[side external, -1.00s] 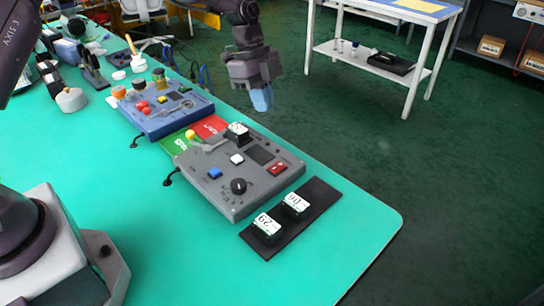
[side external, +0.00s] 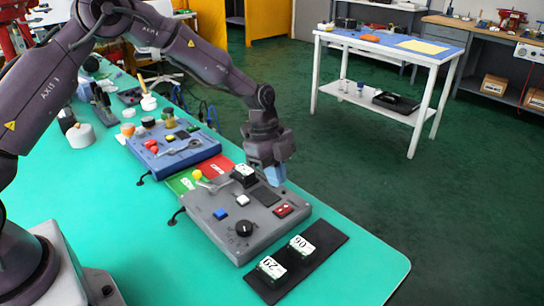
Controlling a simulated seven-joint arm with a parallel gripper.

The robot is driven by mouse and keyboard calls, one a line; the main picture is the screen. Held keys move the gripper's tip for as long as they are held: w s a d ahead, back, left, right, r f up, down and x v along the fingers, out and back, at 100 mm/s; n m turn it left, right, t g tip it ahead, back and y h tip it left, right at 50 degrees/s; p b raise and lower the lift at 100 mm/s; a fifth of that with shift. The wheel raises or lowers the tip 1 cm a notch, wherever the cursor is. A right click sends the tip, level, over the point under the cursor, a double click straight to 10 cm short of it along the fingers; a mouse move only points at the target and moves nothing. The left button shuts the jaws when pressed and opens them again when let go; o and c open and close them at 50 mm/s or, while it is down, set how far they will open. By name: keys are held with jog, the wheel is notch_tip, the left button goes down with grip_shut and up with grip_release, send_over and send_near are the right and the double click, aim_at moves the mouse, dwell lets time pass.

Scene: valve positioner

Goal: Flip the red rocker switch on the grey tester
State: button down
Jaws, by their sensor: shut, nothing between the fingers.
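The grey tester (side external: 236,236) lies on the green bench. Its red rocker switch (side external: 284,211) is near its right edge, uncovered in this view; which side is pressed is too small to tell. My gripper (side external: 276,180) is shut and empty, with light-blue fingertips pointing down. The fingertips appear just behind and above the rocker, near the dark panel (side external: 264,195). They look apart from the rocker, but I cannot tell the exact height.
The tester also bears a black knob (side external: 244,228), a blue button (side external: 221,214), a white button (side external: 242,200) and a black-and-white block (side external: 243,175). A black strip (side external: 322,250) with two numbered blocks lies in front. A blue box (side external: 197,154) stands behind.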

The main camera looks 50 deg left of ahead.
aim_at(284, 209)
jog(key=x, duration=0.3)
jog(key=a+x, duration=0.1)
jog(key=x, duration=0.1)
jog(key=shift+d+f, duration=0.15)
jog(key=shift+f, duration=0.75)
jog(key=shift+s+f, duration=0.15)
jog(key=shift+f, duration=0.25)
jog(key=shift+w+r, duration=0.25)
jog(key=shift+w, duration=0.6)
